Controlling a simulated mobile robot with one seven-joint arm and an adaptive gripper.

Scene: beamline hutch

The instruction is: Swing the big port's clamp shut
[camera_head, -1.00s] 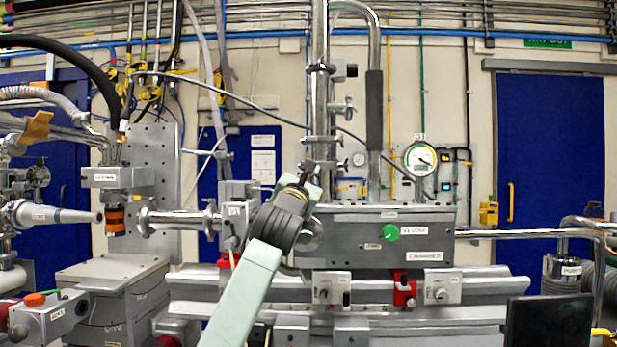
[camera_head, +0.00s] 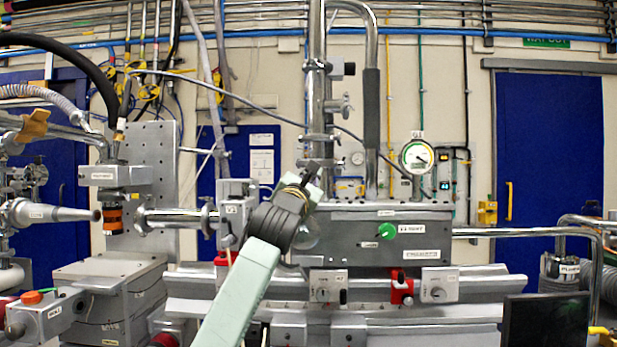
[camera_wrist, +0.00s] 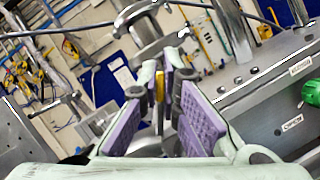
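The big port is probably the flanged joint on the upright steel pipe (camera_head: 318,95), above the grey chamber (camera_head: 385,240). Metal clamp-like parts (camera_head: 318,138) show around that pipe; which one is the clamp, and how far it stands open, I cannot tell. My gripper (camera_head: 313,168) is at the pipe's foot, just below these parts, above the chamber's left end. In the wrist view my gripper (camera_wrist: 163,80) has its purple-padded fingers apart, with a gap between them. A silver curved fitting (camera_wrist: 150,35) lies beyond the fingertips; contact with it is unclear.
A dark-sleeved bent pipe (camera_head: 373,120) stands right of the port, with a round gauge (camera_head: 417,156) beyond. A green knob (camera_head: 387,231) is on the chamber front. A horizontal flanged tube (camera_head: 175,216) lies left. A dark monitor (camera_head: 545,320) is at lower right.

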